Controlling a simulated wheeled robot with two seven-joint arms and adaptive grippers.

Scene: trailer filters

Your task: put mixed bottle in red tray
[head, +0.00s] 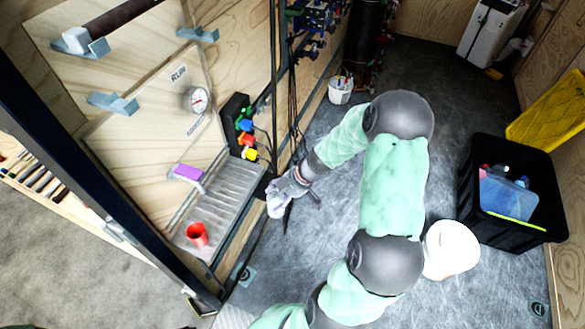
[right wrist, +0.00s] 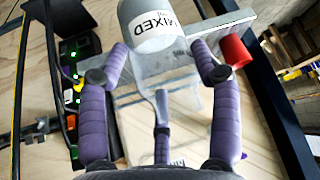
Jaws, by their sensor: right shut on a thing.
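A pale grey bottle labelled MIXED (right wrist: 150,28) is at the top of the right wrist view, between the fingers of my right gripper (right wrist: 160,62). In the head view my right gripper (head: 288,190) is beside the ridged metal shelf on the wall panel, and the bottle (head: 276,205) shows as a small pale shape at its end. No red tray is clear to me; a red cup-like holder (head: 197,235) stands at the near end of the shelf. It also shows in the right wrist view (right wrist: 235,50), right of the bottle and apart from it. My left gripper is out of view.
The ridged metal shelf (head: 232,190) is mostly bare. A purple block (head: 188,173) and a black panel with coloured knobs (head: 240,128) are by it. A black crate (head: 470,205) and a white bucket (head: 340,92) stand on the floor.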

